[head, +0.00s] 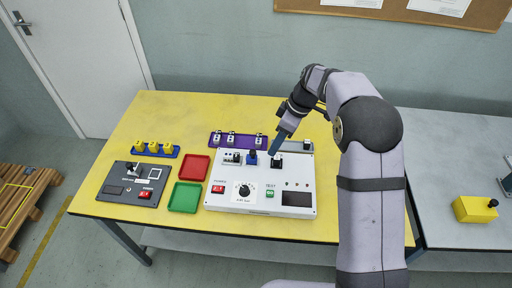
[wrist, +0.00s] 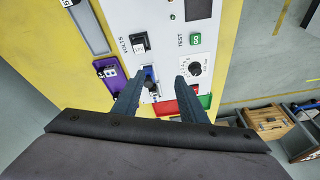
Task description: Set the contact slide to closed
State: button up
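The white control panel (head: 225,200) lies on the yellow table, and its face also fills the middle of the wrist view (wrist: 165,22). A small blue part (head: 252,157), likely the contact slide, stands at the panel's back edge, between a grey-and-white fitting and a black switch. It also shows in the wrist view (wrist: 149,73), partly hidden beside the left finger; its setting cannot be read. My gripper (head: 273,152) is over the back of the panel, right of the blue part. In the wrist view my gripper (wrist: 164,80) is open, with nothing held between its fingers.
The black VOLTS switch (wrist: 139,42) is close to the fingers, and the dial (wrist: 194,68) lies by the right finger. A purple rack (head: 242,140) stands behind the panel. Red (head: 194,166) and green (head: 184,197) trays and a dark box (head: 118,193) are on the left.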

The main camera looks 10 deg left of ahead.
aim_at(253, 151)
jog(key=shift+w+a+f+n+y+p, duration=0.15)
jog(key=shift+w+a+f+n+p, duration=0.4)
jog(key=shift+a+f, duration=0.75)
jog(key=shift+w+a+f+n+y+p, duration=0.25)
jog(key=shift+w+a+f+n, duration=0.5)
jog(key=shift+a+f, duration=0.5)
jog(key=shift+w+a+f+n+y+p, duration=0.1)
jog(key=shift+w+a+f+n+p, duration=0.45)
jog(key=shift+a+f, duration=0.75)
jog(key=shift+w+d+f, duration=0.1)
jog(key=shift+d+f, duration=0.1)
jog(key=shift+d, duration=0.05)
grip_shut()
